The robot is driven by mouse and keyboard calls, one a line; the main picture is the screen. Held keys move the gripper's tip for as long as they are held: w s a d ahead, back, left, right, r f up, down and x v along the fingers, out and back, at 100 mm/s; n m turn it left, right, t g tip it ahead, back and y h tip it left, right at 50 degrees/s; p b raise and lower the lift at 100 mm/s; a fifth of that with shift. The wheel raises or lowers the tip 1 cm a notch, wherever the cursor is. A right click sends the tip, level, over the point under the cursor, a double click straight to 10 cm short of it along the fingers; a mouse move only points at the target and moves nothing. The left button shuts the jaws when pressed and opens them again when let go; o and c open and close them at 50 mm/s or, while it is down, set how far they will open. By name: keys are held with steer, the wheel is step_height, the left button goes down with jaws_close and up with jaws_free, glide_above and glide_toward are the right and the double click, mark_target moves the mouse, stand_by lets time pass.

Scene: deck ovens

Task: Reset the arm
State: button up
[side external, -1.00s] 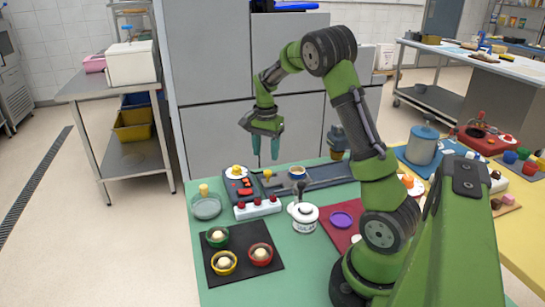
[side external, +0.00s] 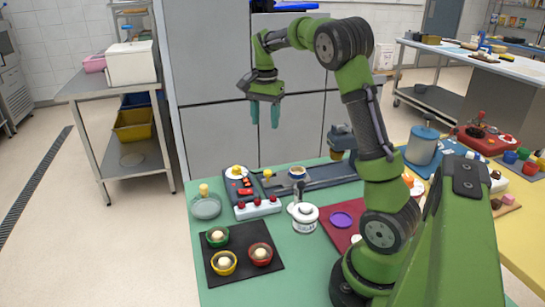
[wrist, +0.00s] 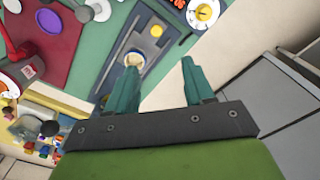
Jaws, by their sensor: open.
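My gripper (side external: 265,114) is in the air above the far edge of the green table (side external: 292,250), in front of the grey cabinets. Its two teal fingers are apart with nothing between them. In the wrist view my gripper (wrist: 158,80) also shows open and empty, with the table's edge and floor below it. My green arm is raised and bent, its base at the table's right side.
On the table are a black mat (side external: 243,262) with several small bowls, a white lidded pot (side external: 305,217), a red mat (side external: 336,236) with a purple plate (side external: 341,219), a glass dish (side external: 206,207) and a button box (side external: 257,208). Grey cabinets (side external: 220,130) stand behind.

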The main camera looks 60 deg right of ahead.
steer(key=s+a+r+n+t+y, duration=0.1)
steer(key=s+a+n+t, duration=0.2)
steer(key=a, duration=1)
steer(key=s+a+r+n+t+y, duration=0.1)
steer(key=s+a+n+t, duration=0.3)
steer(key=s+a+n, duration=0.6)
steer(key=s+a+r, duration=0.1)
steer(key=a, duration=0.3)
steer(key=shift+a+n, duration=0.25)
steer(key=shift+n, duration=0.05)
